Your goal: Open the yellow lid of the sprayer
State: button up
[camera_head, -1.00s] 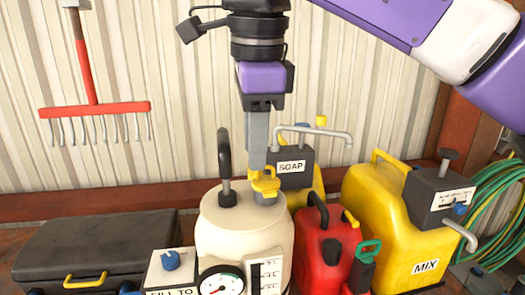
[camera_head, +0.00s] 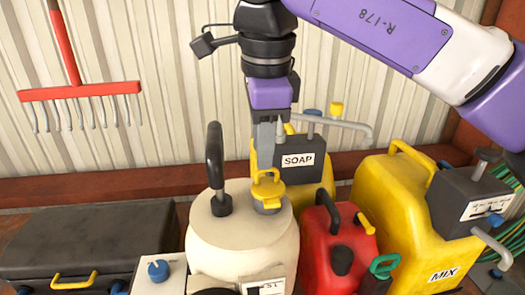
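The sprayer (camera_head: 235,232) is a cream tank with a black pump handle (camera_head: 216,160) standing on its top. Its yellow lid (camera_head: 269,190) has a raised loop and sits on a grey neck at the right of the tank top. It looks closed. My gripper (camera_head: 266,162) points straight down, its grey fingers at the lid's loop. The fingers show nearly edge-on, so their opening is hidden. I cannot tell whether they touch the loop.
A yellow SOAP can (camera_head: 318,173) stands close behind the lid, with a red can (camera_head: 325,240) and a yellow MIX can (camera_head: 385,215) to the right. A black case (camera_head: 85,235) lies left. A red rake (camera_head: 80,92) hangs on the wall.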

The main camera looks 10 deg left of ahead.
aim_at(268, 181)
jog(key=shift+w+f, duration=0.15)
jog(key=shift+f, duration=0.55)
jog(key=shift+w+f, duration=0.1)
jog(key=shift+f, duration=0.6)
grip_shut()
dwell(0.4)
